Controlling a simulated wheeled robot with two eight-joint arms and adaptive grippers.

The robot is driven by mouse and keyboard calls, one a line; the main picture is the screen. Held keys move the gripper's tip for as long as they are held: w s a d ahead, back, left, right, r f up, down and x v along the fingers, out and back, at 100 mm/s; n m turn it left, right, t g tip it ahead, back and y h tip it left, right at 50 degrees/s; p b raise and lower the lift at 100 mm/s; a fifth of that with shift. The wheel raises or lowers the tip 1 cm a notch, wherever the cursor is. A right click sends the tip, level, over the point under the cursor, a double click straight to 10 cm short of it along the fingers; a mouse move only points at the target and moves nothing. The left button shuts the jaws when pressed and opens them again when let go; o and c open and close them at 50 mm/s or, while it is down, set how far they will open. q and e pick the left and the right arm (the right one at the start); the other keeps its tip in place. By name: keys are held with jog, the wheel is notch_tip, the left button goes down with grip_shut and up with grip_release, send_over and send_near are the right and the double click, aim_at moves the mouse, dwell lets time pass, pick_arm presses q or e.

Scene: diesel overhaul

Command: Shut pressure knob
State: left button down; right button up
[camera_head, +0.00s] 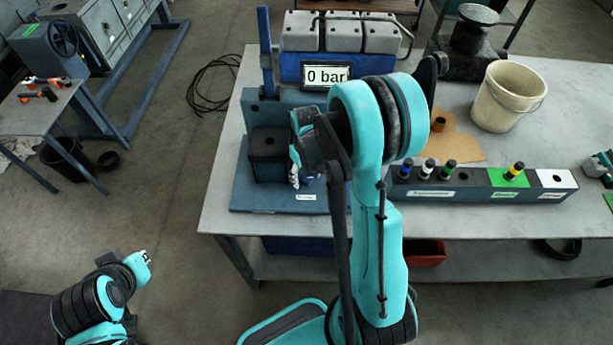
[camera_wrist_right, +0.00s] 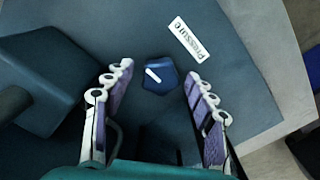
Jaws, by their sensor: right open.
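The pressure knob (camera_wrist_right: 159,75) is a dark blue knob with a white pointer line, on a blue-grey base plate (camera_head: 250,205) beside a white "Pressure" label (camera_wrist_right: 188,40). In the right wrist view the pointer runs slantwise, from upper left to lower right. My right gripper (camera_wrist_right: 158,88) is open, with one finger on each side of the knob and a gap on both sides. In the head view my right gripper (camera_head: 302,176) and arm hide the knob. My left arm's end (camera_head: 140,268) is low at left, away from the table.
A dark block (camera_head: 268,146) stands on the plate left of my right gripper. A blue upright lever (camera_head: 265,45) rises behind it. A rack (camera_head: 470,187) with several coloured-ringed parts and a cream bucket (camera_head: 508,96) are to the right. The table's (camera_head: 226,185) front left is clear.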

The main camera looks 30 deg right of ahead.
jog(key=c, duration=1.1)
jog(key=shift+c, duration=0.2)
jog(key=m+b, duration=0.1)
jog(key=m, duration=0.2)
jog(key=shift+m+b, duration=0.4)
jog(key=m+b, duration=0.1)
jog(key=m, duration=0.3)
jog(key=shift+m, duration=0.3)
jog(key=m+b, duration=0.1)
jog(key=m, duration=0.3)
jog(key=shift+m, duration=0.3)
jog(key=m+b, duration=0.1)
jog(key=m, duration=0.3)
jog(key=shift+m, duration=0.4)
